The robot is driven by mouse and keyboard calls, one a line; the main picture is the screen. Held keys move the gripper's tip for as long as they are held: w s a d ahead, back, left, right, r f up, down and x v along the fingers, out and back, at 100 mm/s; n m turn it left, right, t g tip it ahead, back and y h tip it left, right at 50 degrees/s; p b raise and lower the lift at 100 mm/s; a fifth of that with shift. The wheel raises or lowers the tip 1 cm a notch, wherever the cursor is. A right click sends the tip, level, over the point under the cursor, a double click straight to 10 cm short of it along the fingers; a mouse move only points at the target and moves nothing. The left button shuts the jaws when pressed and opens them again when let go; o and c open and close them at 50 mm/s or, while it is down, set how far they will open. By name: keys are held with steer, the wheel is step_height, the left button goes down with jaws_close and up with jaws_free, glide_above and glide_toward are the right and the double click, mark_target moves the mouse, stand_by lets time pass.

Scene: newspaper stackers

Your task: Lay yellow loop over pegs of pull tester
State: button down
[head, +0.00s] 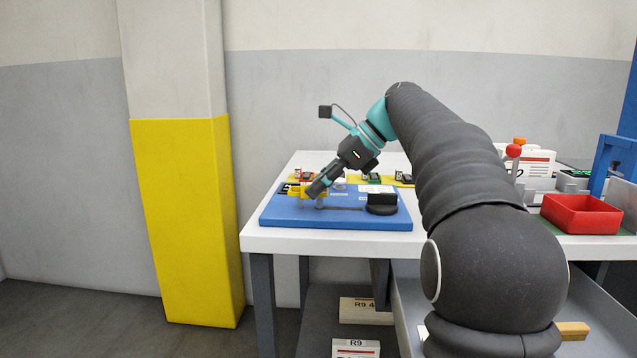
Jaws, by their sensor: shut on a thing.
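The blue base plate (350,221) of what looks like the pull tester lies flat on the white table. A black round block (382,204) stands on its right part. My gripper (312,193) reaches down over the plate's left part, with its fingers closed. A small patch of yellow (296,190), which looks like the yellow loop, shows right at the fingertips, and I take it as held there. Small pale posts, perhaps the pegs, show just below the fingertips. Whether the loop is around them or above them is too small to tell.
Behind the plate a yellow strip (404,179) bears small green and red parts. A red bin (580,214) and a red-topped lever (513,151) are at the right. A yellow-and-white pillar (184,220) stands left of the white table (257,235). Labelled boxes sit below.

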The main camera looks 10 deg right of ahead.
steer(key=shift+f, duration=0.3)
steer(key=c, duration=1.1)
jaws_free()
steer(key=shift+r, duration=0.1)
steer(key=shift+r, duration=0.2)
steer(key=p+v, duration=0.2)
steer(key=v, duration=1)
steer(key=shift+r, duration=0.3)
